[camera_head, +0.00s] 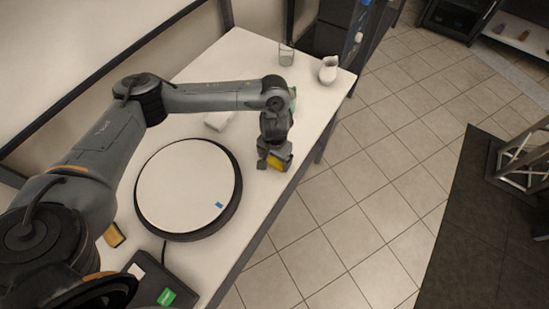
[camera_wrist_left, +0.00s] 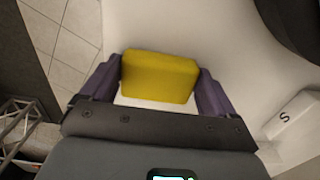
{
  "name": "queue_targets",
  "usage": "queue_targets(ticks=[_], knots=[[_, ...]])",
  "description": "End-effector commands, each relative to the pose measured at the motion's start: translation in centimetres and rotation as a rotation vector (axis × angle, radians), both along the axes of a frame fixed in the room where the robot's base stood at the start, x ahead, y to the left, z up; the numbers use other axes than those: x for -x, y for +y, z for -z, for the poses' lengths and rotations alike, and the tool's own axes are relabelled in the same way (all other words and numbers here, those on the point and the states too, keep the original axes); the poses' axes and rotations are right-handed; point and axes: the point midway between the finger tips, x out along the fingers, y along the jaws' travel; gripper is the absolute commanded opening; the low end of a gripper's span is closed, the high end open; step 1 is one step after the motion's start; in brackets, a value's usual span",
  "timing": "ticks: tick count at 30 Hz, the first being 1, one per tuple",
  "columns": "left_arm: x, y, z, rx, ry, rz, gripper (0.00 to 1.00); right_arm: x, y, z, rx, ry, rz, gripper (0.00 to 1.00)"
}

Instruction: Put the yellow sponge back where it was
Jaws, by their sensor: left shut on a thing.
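The yellow sponge (camera_head: 276,163) is in my left gripper (camera_head: 275,164), over the right edge side of the white table (camera_head: 245,53) in the head view. In the left wrist view the sponge (camera_wrist_left: 158,77) sits between the two fingers of the left gripper (camera_wrist_left: 158,84), which are shut on its sides. Whether the sponge touches the table top cannot be told. My right gripper is not in view.
A round white turntable (camera_head: 185,185) with a blue mark lies left of the gripper. A glass (camera_head: 286,54) and a white pitcher (camera_head: 328,70) stand at the table's far end. A white block marked S (camera_wrist_left: 290,115) lies nearby. A dark box (camera_head: 150,285) is at the near end.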

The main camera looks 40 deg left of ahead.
Motion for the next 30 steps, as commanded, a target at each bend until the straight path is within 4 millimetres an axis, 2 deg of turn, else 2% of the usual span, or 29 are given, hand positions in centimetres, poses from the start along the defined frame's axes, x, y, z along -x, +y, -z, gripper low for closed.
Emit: queue_targets(ticks=[6,7,9,19,23,30], knots=[[0.0,0.0,0.2,0.000,0.001,-0.001,0.61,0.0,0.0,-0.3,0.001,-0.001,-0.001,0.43],[0.0,0.0,0.3,0.000,0.001,-0.001,0.91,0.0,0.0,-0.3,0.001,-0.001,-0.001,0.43],[0.0,0.0,0.2,0.000,0.000,0.000,1.00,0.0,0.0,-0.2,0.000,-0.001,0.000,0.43],[0.0,0.0,-0.1,0.001,-0.001,0.001,1.00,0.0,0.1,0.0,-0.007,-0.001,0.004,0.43],[-0.1,0.0,-1.9,0.001,-0.002,0.002,1.00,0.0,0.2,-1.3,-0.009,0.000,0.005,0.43],[-0.1,0.0,-6.3,-0.001,-0.003,0.002,1.00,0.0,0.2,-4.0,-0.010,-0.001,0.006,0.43]])
